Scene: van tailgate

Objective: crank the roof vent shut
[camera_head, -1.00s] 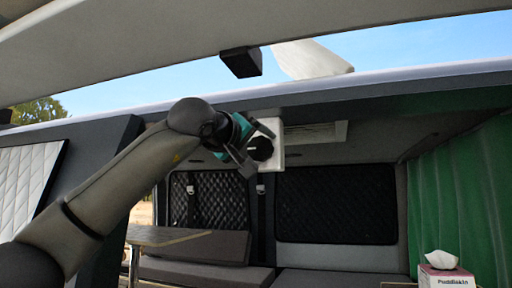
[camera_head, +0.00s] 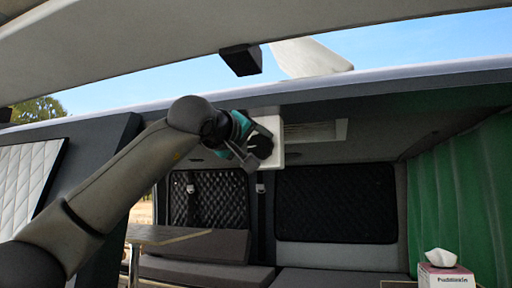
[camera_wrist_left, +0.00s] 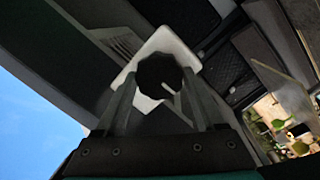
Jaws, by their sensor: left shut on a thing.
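The vent crank is a round black knob (camera_head: 262,146) on a white plate (camera_head: 277,158) under the van's roof edge. My left gripper (camera_head: 259,148) is at the knob in the head view, with its fingers on both sides of it. In the left wrist view the dark faceted knob (camera_wrist_left: 160,76) with a pale pointer line sits between the two fingertips (camera_wrist_left: 158,88), in front of the white plate (camera_wrist_left: 165,42). The gripper is shut on the knob. The white roof vent lid (camera_head: 310,59) stands tilted up above the roof. My right gripper is not in view.
A slatted grille (camera_head: 316,132) is in the ceiling right of the plate. The raised tailgate (camera_head: 200,40) hangs overhead with a black latch block (camera_head: 241,60). Below are a table (camera_head: 165,235), seats, a green curtain (camera_head: 460,190) and a tissue box (camera_head: 445,275).

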